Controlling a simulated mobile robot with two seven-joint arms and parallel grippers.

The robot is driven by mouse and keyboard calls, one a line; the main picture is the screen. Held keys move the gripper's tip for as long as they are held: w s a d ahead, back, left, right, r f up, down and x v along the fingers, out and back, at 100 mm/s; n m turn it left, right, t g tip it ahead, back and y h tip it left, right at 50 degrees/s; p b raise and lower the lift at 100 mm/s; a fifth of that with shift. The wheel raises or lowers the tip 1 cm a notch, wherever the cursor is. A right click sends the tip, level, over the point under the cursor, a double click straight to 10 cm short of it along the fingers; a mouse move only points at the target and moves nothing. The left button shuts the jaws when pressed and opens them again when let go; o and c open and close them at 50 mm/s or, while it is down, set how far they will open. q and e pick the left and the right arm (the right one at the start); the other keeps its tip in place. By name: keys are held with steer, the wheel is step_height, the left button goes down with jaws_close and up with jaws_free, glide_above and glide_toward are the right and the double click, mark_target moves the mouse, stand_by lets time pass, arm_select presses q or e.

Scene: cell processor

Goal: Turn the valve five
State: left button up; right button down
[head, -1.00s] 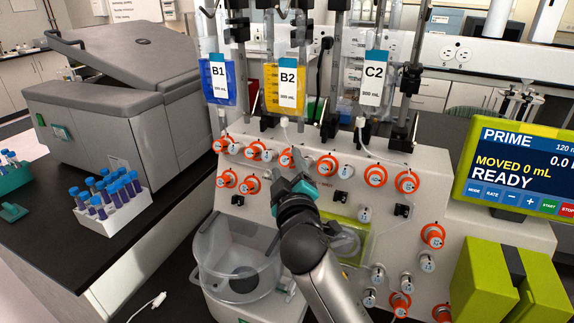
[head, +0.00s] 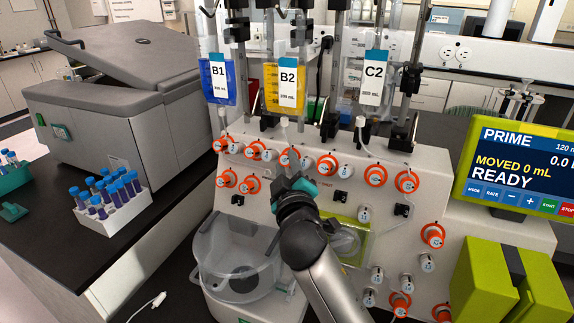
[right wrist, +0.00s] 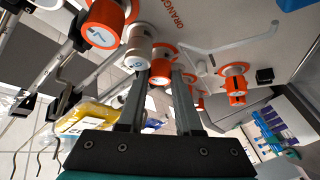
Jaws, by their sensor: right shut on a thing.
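Valve five (head: 288,157) is an orange-rimmed round knob in the upper row on the front of the pale cell processor (head: 326,211), below the B2 bag. My right gripper (head: 292,163) is at this knob and partly hides it. In the right wrist view the two fingers (right wrist: 159,75) are shut around an orange knob (right wrist: 160,52), whose number I cannot read. It is beside a white knob (right wrist: 137,50) and the orange knob marked 7 (right wrist: 103,30). My left gripper is not in view.
Several other orange and white knobs crowd close around, such as one to the right (head: 327,165). Bags B1 (head: 218,83), B2 (head: 287,90) and C2 (head: 373,85) hang above. A clear bowl (head: 237,255) is below left, and a green-framed screen (head: 520,170) at right.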

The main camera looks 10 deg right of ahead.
steer(key=shift+p, duration=0.3)
stand_by(0.6)
steer(key=n+g+y+p, duration=0.1)
steer(key=n+p, duration=0.1)
steer(key=p, duration=0.2)
steer(key=n+g+p, duration=0.1)
steer(key=n+p, duration=0.1)
steer(key=p, duration=0.3)
steer(key=r+n+y+p, duration=0.1)
steer(key=p, duration=0.3)
steer(key=shift+d+n+g+y+p, duration=0.2)
steer(key=shift+n+g+y+p, duration=0.1)
steer(key=shift+n+g, duration=0.1)
steer(key=shift+w+n+g+p, duration=0.1)
steer(key=shift+n+g+p, duration=0.35)
steer(key=shift+n+g, duration=0.55)
steer(key=shift+w+n+g+p, duration=0.1)
steer(key=shift+n+g+p, duration=0.4)
steer(key=shift+n, duration=0.9)
steer(key=c, duration=0.6)
jaws_free()
steer(key=shift+s+r, duration=0.1)
